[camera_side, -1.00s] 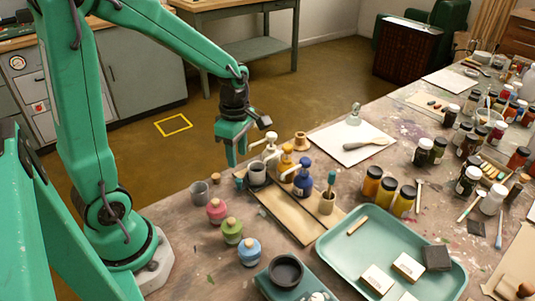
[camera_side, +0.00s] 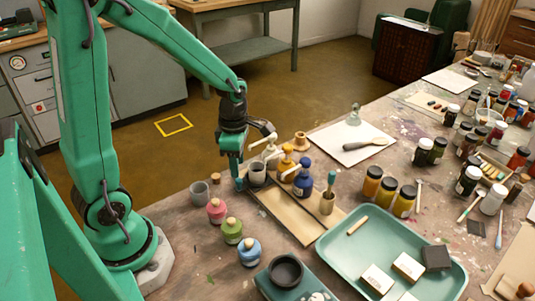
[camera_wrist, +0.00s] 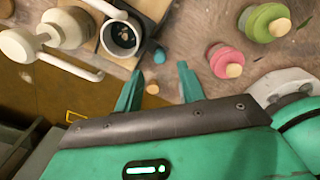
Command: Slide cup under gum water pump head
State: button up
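In the wrist view the same cup (camera_wrist: 122,38) is seen from above, left of my fingertips. I cannot read which one holds gum water. My gripper (camera_side: 238,183) is low, just left of the cup. In the wrist view my gripper (camera_wrist: 160,68) has its fingers apart, with nothing held between them.
Pink (camera_side: 216,211), green (camera_side: 232,231) and blue (camera_side: 249,252) stoppered pots line the front. A small teal object (camera_wrist: 159,56) lies near my fingertips.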

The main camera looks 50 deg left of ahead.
aim_at(239, 179)
jog(key=shift+f, duration=2.4)
grip_shut()
